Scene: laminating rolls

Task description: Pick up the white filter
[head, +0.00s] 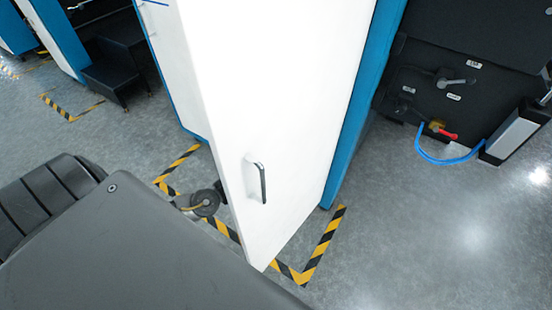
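I cannot make out a white filter in the head view. The large white panel in the middle is a cabinet door (265,110) with a metal handle (262,182), and it hides what is behind it. No gripper fingers show. A large dark grey part fills the lower left and hides the floor there; it looks like part of my own body.
Black-and-yellow tape (325,240) marks the floor around the door. A small dark round part (205,203) shows left of it. A black machine (455,85) with a blue hose (440,161) stands right. Black steps (112,72) stand back left. The lower-right floor is clear.

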